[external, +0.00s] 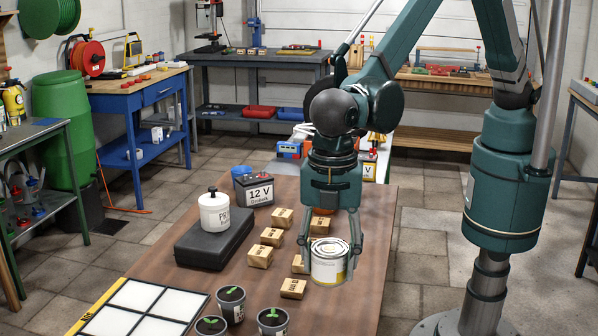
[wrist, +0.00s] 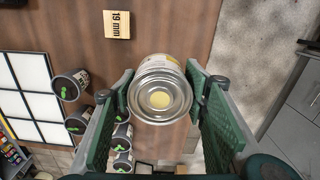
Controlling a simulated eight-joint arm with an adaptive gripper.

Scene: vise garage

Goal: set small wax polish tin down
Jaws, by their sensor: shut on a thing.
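My gripper (external: 331,252) points down and is shut on the tin, one finger at each side. The tin is over the brown table (external: 225,270). I cannot tell whether its base touches the tabletop.
A black case (external: 214,243) carries a white jar (external: 214,212). Potted seedlings (external: 231,304) and a white-panelled board (external: 137,310) are at the front.

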